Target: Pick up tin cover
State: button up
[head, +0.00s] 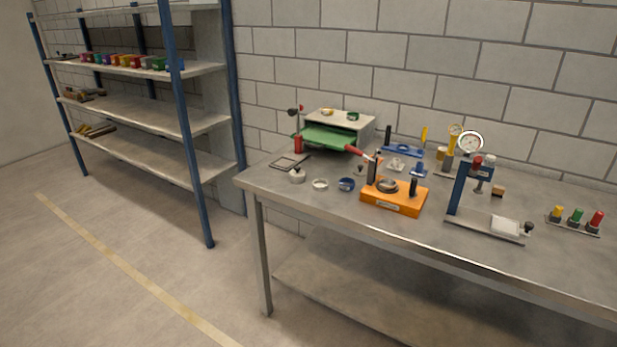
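A small round grey piece with a knob on top (297,175) sits near the left end of the metal workbench (420,228). It looks like the tin cover, but it is too small to be certain. To its right lie a pale ring (320,184) and a small round blue piece (346,184), apart from each other. My gripper is not in view.
An orange fixture (393,198) with a red-handled lever stands right of the blue piece. Behind are a flat square frame (289,161) and a cabinet with an open green drawer (330,137). A blue-framed press (458,194) stands farther right. Floor left of the bench is clear.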

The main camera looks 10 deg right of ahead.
aim_at(297, 176)
jog(key=u, duration=0.15)
jog(key=i, duration=0.95)
jog(key=z, duration=0.1)
